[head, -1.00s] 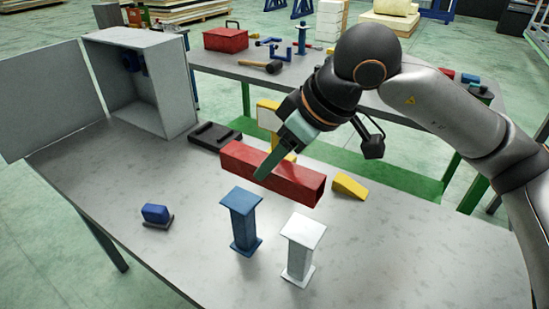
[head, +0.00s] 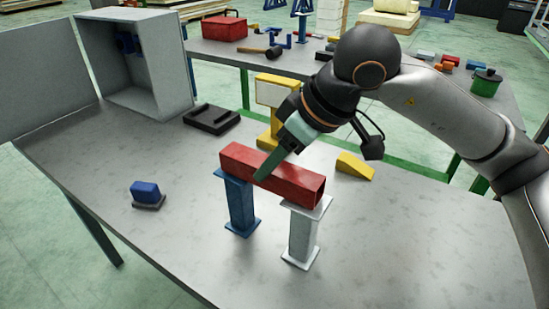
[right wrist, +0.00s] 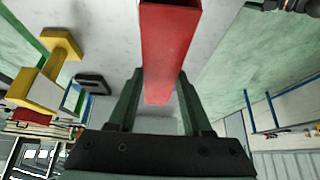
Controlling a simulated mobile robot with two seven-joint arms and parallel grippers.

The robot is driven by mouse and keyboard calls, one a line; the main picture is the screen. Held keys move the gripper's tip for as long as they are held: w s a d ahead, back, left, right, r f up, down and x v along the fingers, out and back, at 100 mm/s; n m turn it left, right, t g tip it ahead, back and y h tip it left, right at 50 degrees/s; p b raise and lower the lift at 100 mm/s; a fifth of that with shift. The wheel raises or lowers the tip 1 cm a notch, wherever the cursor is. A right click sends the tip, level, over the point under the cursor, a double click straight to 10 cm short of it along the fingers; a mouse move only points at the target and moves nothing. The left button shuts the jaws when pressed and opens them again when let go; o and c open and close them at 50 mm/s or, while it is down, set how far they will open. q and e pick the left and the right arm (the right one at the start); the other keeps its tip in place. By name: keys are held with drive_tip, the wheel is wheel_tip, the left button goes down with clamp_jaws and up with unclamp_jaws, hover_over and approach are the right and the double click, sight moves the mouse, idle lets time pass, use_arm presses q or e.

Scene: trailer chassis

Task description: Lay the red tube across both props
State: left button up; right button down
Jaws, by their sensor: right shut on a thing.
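The red tube (head: 276,178) spans over the blue prop (head: 239,206) and the white prop (head: 303,236) in the head view. Its left end is over the blue prop's top plate and its right end over the white prop's top plate. It appears to touch both, though a small gap cannot be ruled out. My right gripper (head: 268,176) is shut on the tube near its middle. In the right wrist view the tube (right wrist: 168,60) runs between the two green fingers. Both props stand upright. My left gripper is not in view.
A yellow wedge (head: 355,166) lies right of the tube. A yellow stand (head: 272,96) and a black tray (head: 211,119) are behind it. A blue block (head: 146,192) on a dark base sits left. A grey open cabinet (head: 150,65) stands back left. The front table area is clear.

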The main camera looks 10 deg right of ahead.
idle(0.4)
drive_tip(key=shift+c, duration=1.7)
unclamp_jaws()
drive_tip(key=o, duration=0.3)
drive_tip(key=shift+o, duration=0.2)
drive_tip(key=shift+r+p, duration=2.65)
drive_tip(key=shift+r, duration=1.4)
drive_tip(key=shift+f, duration=0.1)
